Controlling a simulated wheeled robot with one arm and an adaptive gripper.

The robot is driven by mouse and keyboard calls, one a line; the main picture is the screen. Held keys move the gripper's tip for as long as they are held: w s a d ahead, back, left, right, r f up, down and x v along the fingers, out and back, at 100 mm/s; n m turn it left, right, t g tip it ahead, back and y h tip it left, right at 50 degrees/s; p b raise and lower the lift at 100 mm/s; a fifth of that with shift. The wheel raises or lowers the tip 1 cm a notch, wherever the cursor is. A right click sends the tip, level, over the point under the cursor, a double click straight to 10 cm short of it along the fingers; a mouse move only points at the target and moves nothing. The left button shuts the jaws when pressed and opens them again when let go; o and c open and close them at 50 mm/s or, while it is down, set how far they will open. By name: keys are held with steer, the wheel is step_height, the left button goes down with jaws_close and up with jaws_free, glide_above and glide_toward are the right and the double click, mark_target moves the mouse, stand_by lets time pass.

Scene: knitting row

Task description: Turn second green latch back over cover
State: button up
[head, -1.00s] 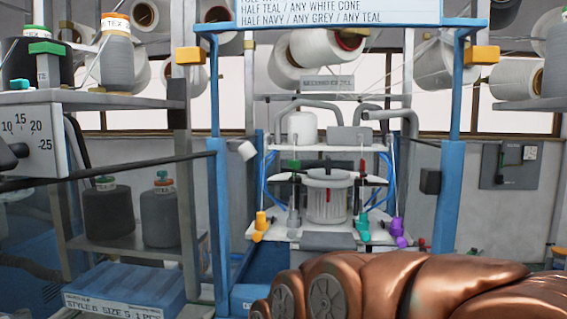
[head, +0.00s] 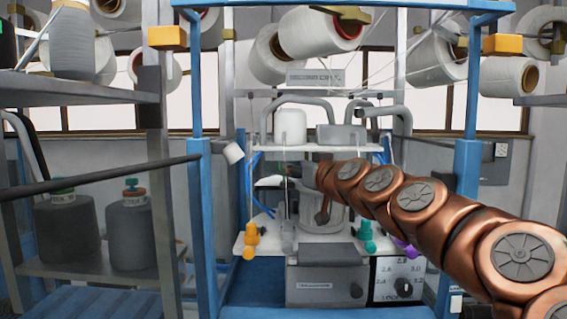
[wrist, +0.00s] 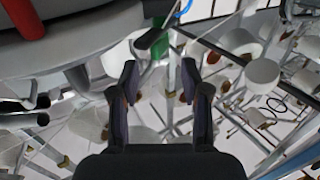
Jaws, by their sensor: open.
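The round grey-white cover (head: 322,215) sits at the middle of the machine in the head view, partly hidden by my arm. Its underside or rim fills the upper left of the wrist view (wrist: 70,40), with a red strip on it.
Yellow (head: 251,238), teal (head: 366,236) and purple (head: 404,247) fittings stand along the machine's front. Grey pipes (head: 310,102) cross above. Blue posts (head: 198,215) frame the machine. A grey box (head: 325,283) and a dial panel (head: 397,280) sit below.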

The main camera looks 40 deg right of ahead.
steer(key=shift+w+d+p, duration=0.15)
steer(key=shift+w+p, duration=0.35)
steer(key=shift+w, duration=1)
steer(key=shift+w+d+p, duration=0.15)
steer(key=shift+w+p, duration=0.3)
steer(key=shift+w, duration=1.05)
jaws_close()
